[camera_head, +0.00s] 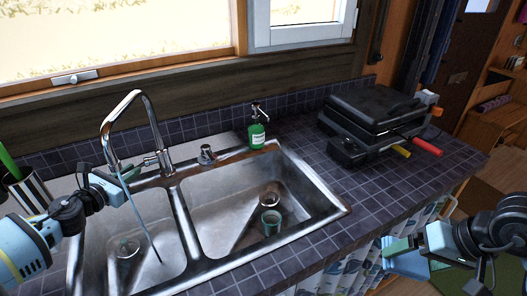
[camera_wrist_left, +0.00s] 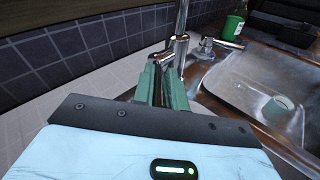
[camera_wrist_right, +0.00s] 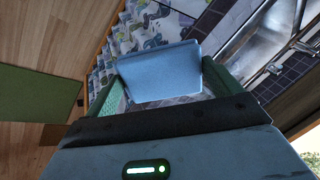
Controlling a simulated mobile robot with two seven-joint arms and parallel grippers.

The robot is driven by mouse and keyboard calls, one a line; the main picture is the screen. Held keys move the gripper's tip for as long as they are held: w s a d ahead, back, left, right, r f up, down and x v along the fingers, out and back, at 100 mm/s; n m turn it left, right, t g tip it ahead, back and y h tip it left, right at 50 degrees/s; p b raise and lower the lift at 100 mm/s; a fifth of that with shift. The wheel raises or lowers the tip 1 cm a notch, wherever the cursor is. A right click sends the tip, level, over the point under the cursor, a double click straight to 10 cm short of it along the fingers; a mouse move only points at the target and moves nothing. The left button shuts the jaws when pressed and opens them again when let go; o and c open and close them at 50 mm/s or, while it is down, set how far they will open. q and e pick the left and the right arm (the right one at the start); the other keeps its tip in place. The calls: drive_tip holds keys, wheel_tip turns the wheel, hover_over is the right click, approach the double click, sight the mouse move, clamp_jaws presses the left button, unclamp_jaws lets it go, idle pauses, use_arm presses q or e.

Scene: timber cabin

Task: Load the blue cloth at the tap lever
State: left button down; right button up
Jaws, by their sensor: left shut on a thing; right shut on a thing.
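The tap (camera_head: 134,98) is a chrome gooseneck at the back left of the double sink. A thin bluish stream runs from its spout into the left basin. My left gripper (camera_head: 128,173) is at the tap's side lever (camera_head: 152,160), shut on it. In the left wrist view the green fingers close around the lever, which they partly hide, beside the tap body (camera_wrist_left: 180,48). My right gripper (camera_head: 398,245) is shut on the blue cloth (camera_wrist_right: 160,73), holding it beyond the counter's front edge. The cloth also shows in the head view (camera_head: 405,264).
A green cup (camera_head: 271,222) sits in the right basin (camera_head: 225,196). A green soap bottle (camera_head: 257,135) stands behind the sink. A black grill (camera_head: 372,118) stands on the counter to the right. A patterned curtain (camera_wrist_right: 140,30) hangs below the counter. The tiled counter before the grill is clear.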

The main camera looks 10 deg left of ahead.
use_arm(q)
drive_tip(key=shift+d+f, duration=0.15)
drive_tip(key=c, duration=1.4)
unclamp_jaws()
drive_tip(key=shift+c, duration=0.2)
drive_tip(key=shift+s, duration=0.1)
use_arm(e)
drive_tip(key=shift+t, duration=0.3)
wheel_tip(320, 180, up, 4)
drive_tip(key=shift+w+r+p, duration=0.1)
drive_tip(key=shift+r+p, duration=0.15)
drive_tip(key=shift+p, duration=0.6)
use_arm(q)
drive_tip(key=s+a+r, duration=0.1)
drive_tip(key=s+r, duration=0.1)
drive_tip(key=s, duration=0.9)
drive_tip(key=shift+s+a, duration=0.2)
drive_tip(key=shift+s, duration=0.1)
use_arm(e)
drive_tip(key=shift+r, duration=0.15)
use_arm(q)
drive_tip(key=shift+f, duration=0.1)
